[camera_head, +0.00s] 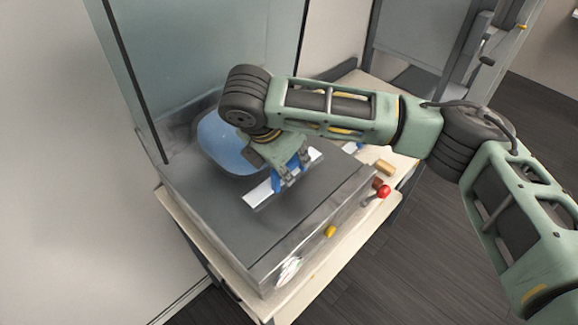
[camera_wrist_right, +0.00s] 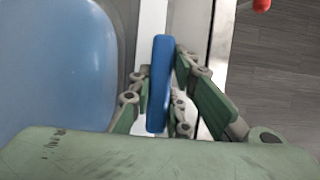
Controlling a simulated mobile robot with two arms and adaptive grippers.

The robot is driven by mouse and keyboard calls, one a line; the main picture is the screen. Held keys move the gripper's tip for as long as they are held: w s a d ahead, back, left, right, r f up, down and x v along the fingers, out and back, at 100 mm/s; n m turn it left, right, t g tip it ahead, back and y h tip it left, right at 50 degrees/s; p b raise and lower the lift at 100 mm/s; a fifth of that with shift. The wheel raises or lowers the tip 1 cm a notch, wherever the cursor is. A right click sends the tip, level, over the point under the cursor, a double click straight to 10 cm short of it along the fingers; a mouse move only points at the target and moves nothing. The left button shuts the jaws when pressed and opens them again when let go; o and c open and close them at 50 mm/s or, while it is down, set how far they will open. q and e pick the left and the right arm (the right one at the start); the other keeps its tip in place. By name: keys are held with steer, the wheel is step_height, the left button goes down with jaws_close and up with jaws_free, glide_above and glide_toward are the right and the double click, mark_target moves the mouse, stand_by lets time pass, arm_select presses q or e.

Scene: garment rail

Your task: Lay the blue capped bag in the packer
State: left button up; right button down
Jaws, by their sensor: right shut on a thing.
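The light blue, rounded bag (camera_head: 222,148) lies at the back left of the packer (camera_head: 268,228), partly hidden by my right arm. It fills the left of the right wrist view (camera_wrist_right: 55,65). My right gripper (camera_head: 290,178) points down over the packer's grey top. It is shut on an upright blue bar (camera_wrist_right: 160,85), which looks like the bag's cap. The join between bar and bag is hidden. A white strip (camera_head: 257,196) lies under the fingers. My left gripper is not in view.
A red knob (camera_head: 383,191) and a yellow button (camera_head: 330,231) are at the packer's right and front sides. A small tan block (camera_head: 384,167) sits on the table beside it. A tall glass panel (camera_head: 205,60) stands behind. The packer's front top is clear.

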steer(key=shift+f, duration=0.65)
steer(key=shift+w+a+f+p, duration=0.15)
steer(key=shift+f+p, duration=0.1)
steer(key=shift+p, duration=0.35)
steer(key=shift+a+f, duration=0.1)
steer(key=shift+f, duration=0.3)
steer(key=c, duration=1.7)
jaws_free()
steer(key=shift+o, duration=0.2)
steer(key=b+v, duration=0.2)
steer(key=v, duration=0.9)
steer(key=shift+r, duration=0.5)
